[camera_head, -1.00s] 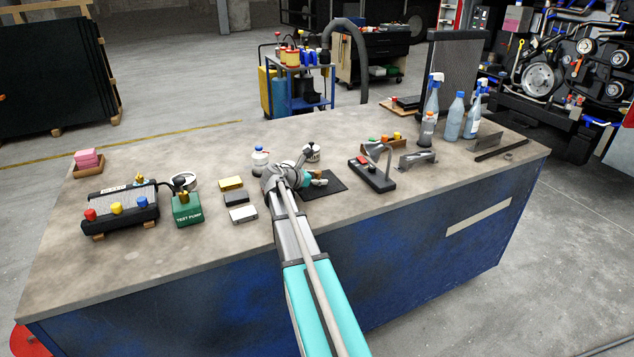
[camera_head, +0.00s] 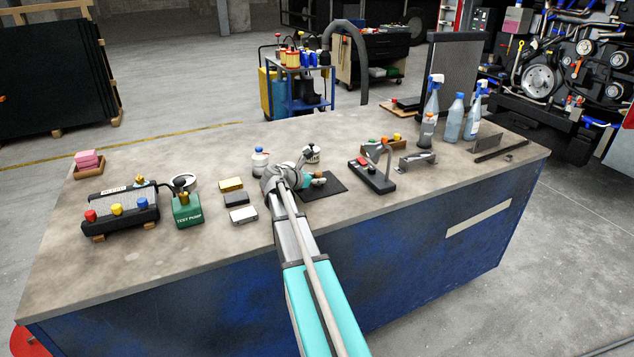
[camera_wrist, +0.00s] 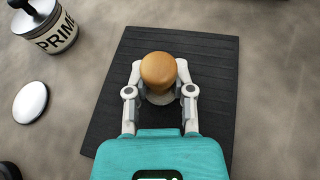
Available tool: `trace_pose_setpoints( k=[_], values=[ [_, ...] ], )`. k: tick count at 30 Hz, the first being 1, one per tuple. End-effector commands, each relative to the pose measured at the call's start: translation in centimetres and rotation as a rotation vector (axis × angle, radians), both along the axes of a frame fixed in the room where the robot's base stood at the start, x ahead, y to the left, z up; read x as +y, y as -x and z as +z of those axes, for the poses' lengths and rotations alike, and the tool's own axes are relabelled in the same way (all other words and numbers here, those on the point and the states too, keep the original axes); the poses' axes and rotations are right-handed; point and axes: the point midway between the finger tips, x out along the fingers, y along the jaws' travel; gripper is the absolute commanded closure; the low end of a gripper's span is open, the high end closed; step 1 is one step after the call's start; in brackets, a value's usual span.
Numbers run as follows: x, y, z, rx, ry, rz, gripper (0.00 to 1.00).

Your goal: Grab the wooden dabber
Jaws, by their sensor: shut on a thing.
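The wooden dabber (camera_wrist: 158,72) shows in the wrist view as a round tan-brown knob above the black ribbed mat (camera_wrist: 117,78). My gripper (camera_wrist: 158,92) has a finger on each side of it and is shut on it, just below the knob. The dabber's lower part is hidden by the knob and fingers. In the head view, my gripper (camera_head: 316,180) is over the left part of the mat (camera_head: 335,187), and a small bit of the dabber (camera_head: 319,174) shows at its tip.
A tin marked PRIME (camera_wrist: 50,28) and a white round lid (camera_wrist: 31,101) lie left of the mat in the wrist view. In the head view, a black stand with a red button (camera_head: 373,174) is close on the right. A green test pump (camera_head: 187,208) stands left.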

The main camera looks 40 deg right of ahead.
Motion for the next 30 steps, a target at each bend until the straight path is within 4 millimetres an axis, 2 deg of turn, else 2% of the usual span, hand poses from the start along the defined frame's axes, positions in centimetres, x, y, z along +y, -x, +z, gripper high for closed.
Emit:
trace_pose_setpoints(
  k=[7,14,23,30],
  values=[
    [0.1,0.1,0.0,-0.002,-0.007,-0.002,1.00],
    [0.1,0.1,0.9,-0.001,-0.005,-0.001,1.00],
    [0.0,0.1,3.5,-0.001,-0.003,-0.001,1.00],
    [1.1,2.3,6.2,-0.001,-0.002,-0.001,1.00]
  ],
)
